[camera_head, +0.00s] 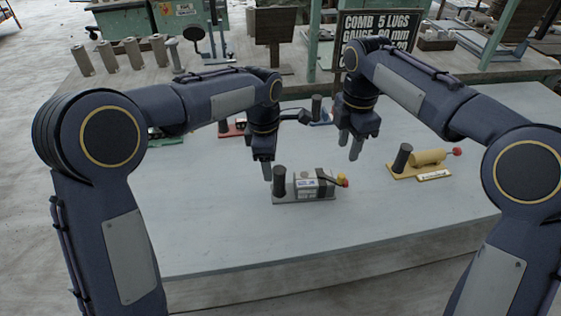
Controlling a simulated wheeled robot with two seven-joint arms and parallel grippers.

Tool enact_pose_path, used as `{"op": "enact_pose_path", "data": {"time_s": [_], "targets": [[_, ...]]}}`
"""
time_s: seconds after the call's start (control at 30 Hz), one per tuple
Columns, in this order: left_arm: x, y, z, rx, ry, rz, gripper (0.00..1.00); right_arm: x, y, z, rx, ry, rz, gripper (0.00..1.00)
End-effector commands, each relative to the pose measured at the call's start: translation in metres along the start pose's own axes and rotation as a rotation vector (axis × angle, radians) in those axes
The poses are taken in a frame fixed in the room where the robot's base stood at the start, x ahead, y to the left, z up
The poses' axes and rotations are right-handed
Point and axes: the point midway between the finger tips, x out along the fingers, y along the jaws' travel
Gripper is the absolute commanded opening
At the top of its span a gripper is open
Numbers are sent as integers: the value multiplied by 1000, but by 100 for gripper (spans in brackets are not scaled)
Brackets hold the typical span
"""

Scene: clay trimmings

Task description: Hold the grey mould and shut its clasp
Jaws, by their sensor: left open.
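The grey mould (305,197) sits on the pale table near its front middle. It has a dark upright cylinder (279,181) at its left end, a pale body with a label, and a dark lever with a red and yellow knob (343,181) at its right end. My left gripper (268,172) is open, pointing down just behind and left of the dark cylinder; I cannot tell whether it touches. My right gripper (350,148) points down above and behind the knob end, apart from the mould, with its fingers spread and nothing between them.
A yellow mould (430,158) with a red knob stands to the right. A red piece (232,131) and a blue piece (320,119) stand farther back, partly hidden by my arms. A dark lettered sign (385,24) stands behind. The front of the table is clear.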

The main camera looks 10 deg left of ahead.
Motion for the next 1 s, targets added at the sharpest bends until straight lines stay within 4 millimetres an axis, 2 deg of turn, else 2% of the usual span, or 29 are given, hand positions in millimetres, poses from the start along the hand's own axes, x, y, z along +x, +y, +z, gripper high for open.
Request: {"op": "enact_pose_path", "data": {"time_s": [0.1, 0.23, 0.37, 0.7, 0.83, 1.0], "targets": [[15, 11, 17, -92, 36, -13, 56, 0, 0, 0, 0, 0, 0, 36], [24, 16, 25, -143, 54, -16, 56, 0, 0, 0, 0, 0, 0, 36], [36, 16, 25, -157, 59, -19, 56, 0, 0, 0, 0, 0, 0, 36], [86, 14, 22, -155, 57, -19, 56, 0, 0, 0, 0, 0, 0, 36], [97, 14, 22, -154, 57, -18, 56, 0, 0, 0, 0, 0, 0, 36], [101, 15, 22, -154, 55, -16, 56, 0, 0, 0, 0, 0, 0, 36]]}}
